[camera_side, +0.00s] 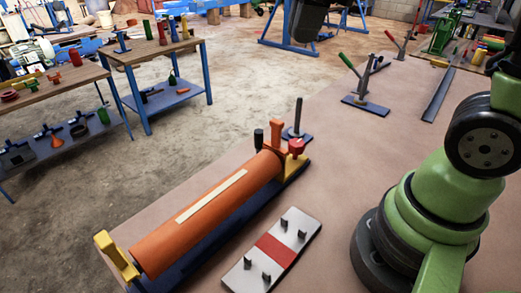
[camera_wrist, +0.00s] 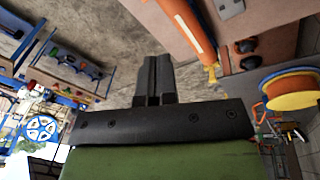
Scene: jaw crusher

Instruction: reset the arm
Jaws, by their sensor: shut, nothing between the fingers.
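My gripper (camera_wrist: 155,80) shows in the wrist view with its two dark fingers side by side and shut, holding nothing. It is clear of the things around it. The cylinder also shows at the top of the wrist view (camera_wrist: 188,25).
A white plate with a red stripe (camera_side: 273,250) and dark pegs lies beside the cylinder. A green-handled lever (camera_side: 362,85) and a dark bar (camera_side: 438,95) are farther back. Wooden workbenches (camera_side: 150,52) stand at the left, across bare floor. The table's middle is clear.

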